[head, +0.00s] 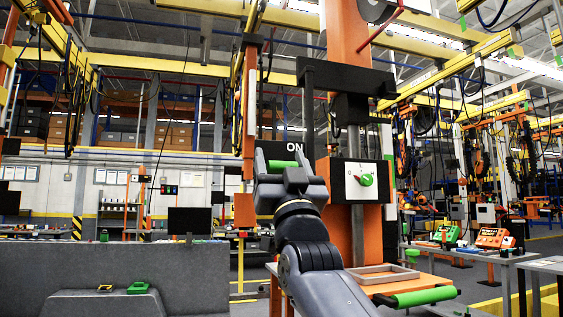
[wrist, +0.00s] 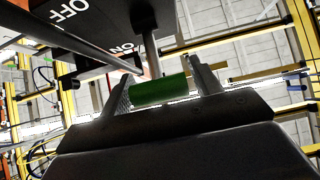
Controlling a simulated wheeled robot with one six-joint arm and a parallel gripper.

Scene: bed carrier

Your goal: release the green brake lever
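The green brake lever handle (head: 283,164) is a short green cylinder in front of a black panel (head: 318,150) marked ON. In the wrist view the green handle (wrist: 160,92) lies crosswise between my fingers, with a grey rod rising from it. My gripper (head: 281,157) is raised at the middle of the head view. Its fingers stand wide apart, one beyond each end of the handle. In the wrist view my gripper (wrist: 160,72) leaves a narrow gap at the right end. The left finger is close to the handle; contact is unclear.
An orange column (head: 357,235) with a white switch plate (head: 361,182) stands just right of my arm. A second green handle (head: 424,296) lies low on the right. A grey wall-like block (head: 170,260) fills the lower left. Benches stand at the far right.

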